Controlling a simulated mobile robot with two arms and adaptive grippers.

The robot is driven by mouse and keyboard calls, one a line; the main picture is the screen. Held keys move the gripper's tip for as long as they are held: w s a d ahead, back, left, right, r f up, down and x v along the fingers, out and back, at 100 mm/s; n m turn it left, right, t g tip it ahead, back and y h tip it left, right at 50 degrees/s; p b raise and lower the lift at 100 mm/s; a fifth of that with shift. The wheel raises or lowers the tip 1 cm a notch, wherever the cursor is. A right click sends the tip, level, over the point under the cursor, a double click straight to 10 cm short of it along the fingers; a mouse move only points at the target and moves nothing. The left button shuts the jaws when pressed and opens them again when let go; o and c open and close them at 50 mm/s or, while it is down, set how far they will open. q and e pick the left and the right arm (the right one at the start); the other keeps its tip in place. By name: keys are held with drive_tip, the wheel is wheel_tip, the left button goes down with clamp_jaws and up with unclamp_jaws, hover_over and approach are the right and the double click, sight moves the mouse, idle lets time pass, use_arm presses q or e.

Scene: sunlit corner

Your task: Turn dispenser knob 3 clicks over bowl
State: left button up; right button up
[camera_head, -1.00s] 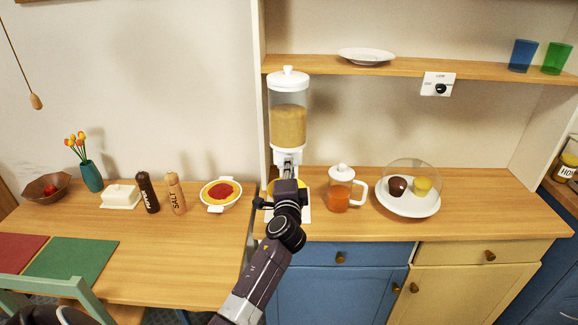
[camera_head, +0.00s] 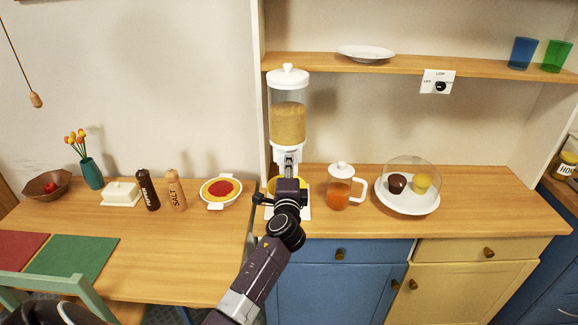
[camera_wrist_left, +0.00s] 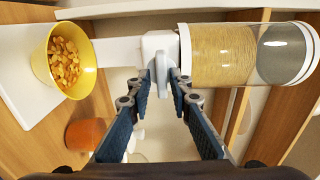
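The cereal dispenser (camera_head: 288,122) stands on the counter, its clear cylinder partly filled with tan flakes. In the left wrist view the dispenser (camera_wrist_left: 222,52) lies sideways. Its white knob (camera_wrist_left: 160,66) sits between the fingertips of my left gripper (camera_wrist_left: 163,76), which look closed on it; the exact contact is hard to see. The yellow bowl (camera_wrist_left: 62,60) is under the spout and holds several golden flakes. In the head view my left gripper (camera_head: 288,172) is in front of the dispenser's base and hides most of the bowl. My right gripper is not in view.
A glass jug of orange drink (camera_head: 339,190) stands close to the right of my left arm. Beyond it is a domed plate (camera_head: 408,205). A pie dish (camera_head: 220,191), salt and pepper mills and a butter dish are at left. A shelf (camera_head: 400,66) crosses above.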

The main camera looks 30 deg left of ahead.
use_arm(q)
drive_tip(key=shift+o, duration=0.4)
drive_tip(key=shift+r, duration=0.1)
drive_tip(key=v, duration=1.2)
